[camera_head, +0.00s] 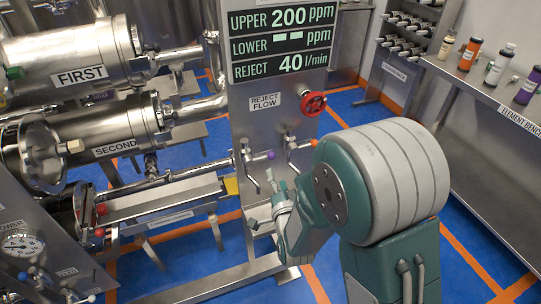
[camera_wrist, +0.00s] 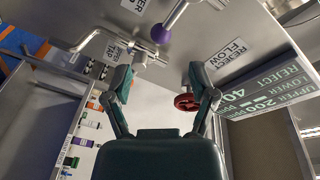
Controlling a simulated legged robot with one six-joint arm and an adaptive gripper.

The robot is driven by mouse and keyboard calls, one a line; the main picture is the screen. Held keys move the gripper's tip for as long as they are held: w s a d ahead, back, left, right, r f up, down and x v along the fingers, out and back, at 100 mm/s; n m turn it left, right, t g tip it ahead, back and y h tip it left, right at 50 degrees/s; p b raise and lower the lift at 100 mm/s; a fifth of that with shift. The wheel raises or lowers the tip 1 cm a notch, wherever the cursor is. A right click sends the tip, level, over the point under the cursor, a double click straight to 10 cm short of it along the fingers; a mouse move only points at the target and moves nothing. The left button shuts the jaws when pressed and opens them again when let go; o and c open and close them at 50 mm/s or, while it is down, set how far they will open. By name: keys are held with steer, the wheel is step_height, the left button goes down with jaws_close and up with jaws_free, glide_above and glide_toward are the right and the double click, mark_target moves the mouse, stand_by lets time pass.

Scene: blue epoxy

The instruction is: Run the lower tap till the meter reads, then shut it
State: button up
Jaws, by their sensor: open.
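On the steel panel, the display (camera_head: 278,44) reads UPPER 200 ppm, LOWER dashes, REJECT 40 l/min. Below it are two small taps: the left one (camera_head: 247,163) has a purple knob (camera_head: 271,155), the right one (camera_head: 291,152) an orange knob (camera_head: 313,142). I cannot read which is the lower tap. My gripper (camera_head: 275,205) is below and in front of them, partly hidden by my arm. In the wrist view, my gripper (camera_wrist: 161,75) is open and empty, its fingers wide apart; the purple knob (camera_wrist: 161,34) lies beyond them, apart from both.
A red handwheel (camera_head: 313,103) sits on the panel near the REJECT FLOW label (camera_head: 265,102). Steel vessels marked FIRST (camera_head: 78,75) and SECOND (camera_head: 115,147) stand at left. A bench (camera_head: 490,88) with bottles is at right. Blue floor with orange lines shows between.

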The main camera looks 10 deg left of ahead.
mark_target(271, 156)
steer(key=x, duration=0.9)
steer(key=shift+w, duration=0.1)
jaws_close()
